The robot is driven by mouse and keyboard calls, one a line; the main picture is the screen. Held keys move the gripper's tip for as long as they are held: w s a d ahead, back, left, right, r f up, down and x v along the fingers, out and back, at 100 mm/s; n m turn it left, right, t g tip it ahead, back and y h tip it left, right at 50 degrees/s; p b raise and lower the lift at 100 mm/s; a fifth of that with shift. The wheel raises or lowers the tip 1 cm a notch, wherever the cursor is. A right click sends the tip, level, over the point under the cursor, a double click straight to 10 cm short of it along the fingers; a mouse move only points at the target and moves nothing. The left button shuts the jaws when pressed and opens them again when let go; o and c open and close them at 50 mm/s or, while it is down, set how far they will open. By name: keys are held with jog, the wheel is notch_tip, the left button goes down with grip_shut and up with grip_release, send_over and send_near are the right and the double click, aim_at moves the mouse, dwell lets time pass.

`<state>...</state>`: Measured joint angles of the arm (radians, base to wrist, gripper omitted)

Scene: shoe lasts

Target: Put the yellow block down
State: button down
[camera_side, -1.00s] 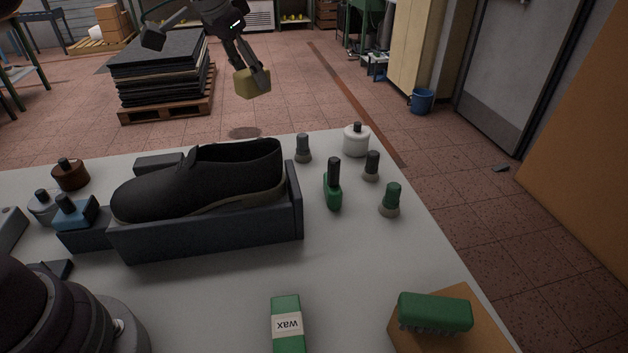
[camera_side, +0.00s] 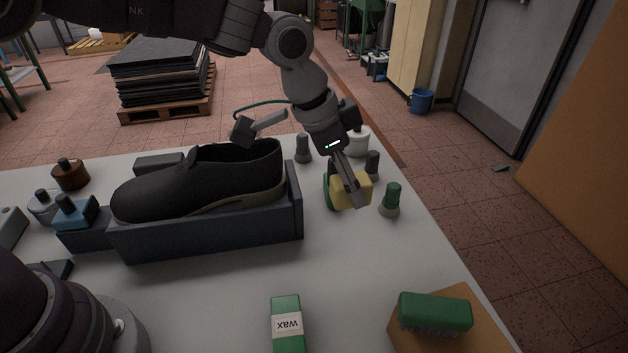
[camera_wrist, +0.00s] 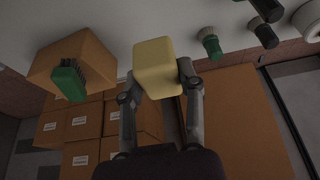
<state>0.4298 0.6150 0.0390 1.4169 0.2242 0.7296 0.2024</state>
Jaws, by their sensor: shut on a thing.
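The yellow block (camera_side: 364,188) is between the fingers of my gripper (camera_side: 347,186), on the right part of the table in the side view. The wrist view shows the yellow block (camera_wrist: 156,66) held between both fingers of my gripper (camera_wrist: 160,88). My gripper is shut on it.
A black shoe (camera_side: 200,182) sits in a dark tray (camera_side: 210,236) to the left. A wax box (camera_side: 287,322) and a green brush (camera_side: 434,311) on a brown box are in front.

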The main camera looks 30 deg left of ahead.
aim_at(350, 258)
notch_tip(350, 258, down, 13)
jog(key=shift+r, duration=0.15)
jog(key=c, duration=0.7)
grip_release()
jog(key=v, duration=1.2)
jog(key=s+a+r+n+t+y, duration=0.1)
jog(key=s+a+r+n, duration=0.3)
jog(key=s+a, duration=0.2)
jog(key=s+a+r+n+t+y, duration=0.1)
jog(key=s+a+r+n+y, duration=0.1)
jog(key=s+a+r+n, duration=0.2)
jog(key=s+a+n, duration=0.1)
jog(key=s+a, duration=0.2)
jog(key=a, duration=0.1)
jog(key=shift+a+r, duration=0.4)
